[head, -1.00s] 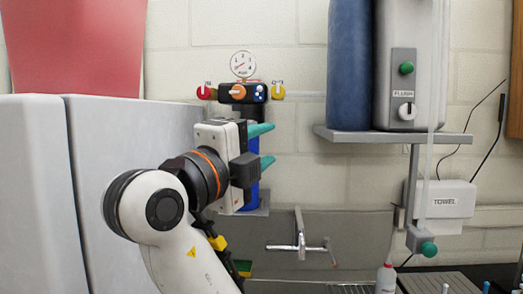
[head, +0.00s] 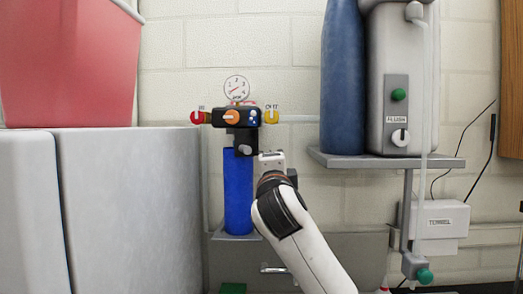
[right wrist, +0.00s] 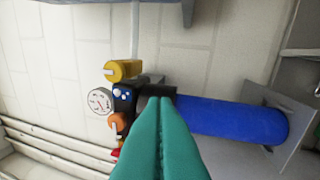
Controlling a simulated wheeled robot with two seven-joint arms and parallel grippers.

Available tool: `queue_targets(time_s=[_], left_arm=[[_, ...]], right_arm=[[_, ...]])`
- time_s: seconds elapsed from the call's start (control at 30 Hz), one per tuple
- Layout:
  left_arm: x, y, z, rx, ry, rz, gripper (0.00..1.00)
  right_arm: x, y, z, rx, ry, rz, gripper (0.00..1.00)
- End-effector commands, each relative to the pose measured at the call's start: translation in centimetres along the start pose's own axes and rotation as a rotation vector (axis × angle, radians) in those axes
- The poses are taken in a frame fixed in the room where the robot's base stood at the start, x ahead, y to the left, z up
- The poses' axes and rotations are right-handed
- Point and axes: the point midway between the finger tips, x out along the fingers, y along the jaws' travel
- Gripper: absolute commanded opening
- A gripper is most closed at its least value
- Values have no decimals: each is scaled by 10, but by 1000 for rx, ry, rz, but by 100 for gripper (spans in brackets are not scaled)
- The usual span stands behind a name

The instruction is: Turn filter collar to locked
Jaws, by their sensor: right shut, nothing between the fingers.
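The filter has a blue cylinder (head: 238,190) hanging upright below a black head (head: 236,116). Its black collar (head: 241,137) is at the top of the cylinder. In the right wrist view the blue cylinder (right wrist: 232,119) lies sideways, with the dark collar (right wrist: 157,89) at its left end. My right gripper (right wrist: 163,101) is shut and empty; its teal fingertips overlap the collar area. I cannot tell whether they touch it. My left gripper is out of view.
An orange knob (head: 231,117), red valve (head: 197,117), yellow valve (head: 271,117) and round gauge (head: 237,88) surround the filter head. A grey cabinet (head: 135,210) stands left. A shelf (head: 385,161) with a blue tank (head: 341,80) is right. Bare wall lies between filter and shelf.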

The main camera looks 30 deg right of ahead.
Motion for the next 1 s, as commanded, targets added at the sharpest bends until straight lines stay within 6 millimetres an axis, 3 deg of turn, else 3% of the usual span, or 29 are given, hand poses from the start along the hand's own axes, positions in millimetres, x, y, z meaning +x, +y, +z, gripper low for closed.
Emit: queue_targets(time_s=[0.17, 0.5, 0.73, 1.0], left_arm=[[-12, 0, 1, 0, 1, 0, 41], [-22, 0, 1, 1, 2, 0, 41], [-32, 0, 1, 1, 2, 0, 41], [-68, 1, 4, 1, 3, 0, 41]], right_arm=[[20, -9, 32, 98, 203, -62, 0], [11, -3, 65, 318, 442, -167, 0], [19, 0, 62, 345, 464, -182, 0], [67, -1, 38, 345, 462, -183, 0]])
